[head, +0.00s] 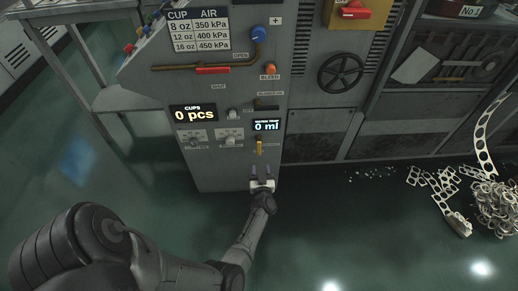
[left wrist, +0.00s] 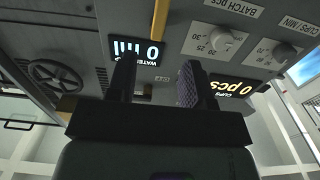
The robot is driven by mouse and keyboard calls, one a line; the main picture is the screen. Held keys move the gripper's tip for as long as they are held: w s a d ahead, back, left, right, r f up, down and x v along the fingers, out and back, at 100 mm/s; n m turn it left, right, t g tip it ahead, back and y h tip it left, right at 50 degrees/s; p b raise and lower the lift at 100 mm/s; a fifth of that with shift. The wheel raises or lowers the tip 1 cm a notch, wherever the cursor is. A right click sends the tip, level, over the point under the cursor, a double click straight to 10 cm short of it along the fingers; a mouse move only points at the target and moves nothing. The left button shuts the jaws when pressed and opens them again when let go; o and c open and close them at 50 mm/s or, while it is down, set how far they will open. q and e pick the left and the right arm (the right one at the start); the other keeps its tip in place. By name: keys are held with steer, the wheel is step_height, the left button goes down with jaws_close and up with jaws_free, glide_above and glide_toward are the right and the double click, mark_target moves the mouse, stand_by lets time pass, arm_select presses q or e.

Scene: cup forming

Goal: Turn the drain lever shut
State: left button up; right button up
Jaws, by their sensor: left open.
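A small yellow lever (head: 259,148), which I take for the drain lever, points down on the grey machine panel, just below the water display (head: 267,126) reading 0 ml. Its label is too small to read. The yellow lever (left wrist: 160,18) also shows in the left wrist view, at the top, beside the upside-down display (left wrist: 138,50). My left gripper (head: 262,170) is open and empty, just below the lever and apart from it, fingers toward the panel. In the left wrist view the open fingers (left wrist: 158,80) show with nothing between them. My right gripper is not in view.
A red-handled lever (head: 212,70) with OPEN and SHUT labels sits higher on the panel. Knobs (head: 230,138) and a cups display (head: 193,113) are left of the yellow lever. A black handwheel (head: 341,73) is at right. Cup scrap (head: 495,205) lies on the floor at right.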

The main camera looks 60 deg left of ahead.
mark_target(259, 148)
arm_select(q)
steer(key=b+x, duration=0.5)
steer(key=x, duration=0.5)
steer(key=shift+w+a+f, duration=0.1)
steer(key=shift+a, duration=0.1)
steer(key=shift+b+x, duration=0.45)
steer(key=shift+x, duration=0.5)
steer(key=shift+c, duration=0.5)
steer(key=shift+r, duration=0.2)
jaws_close()
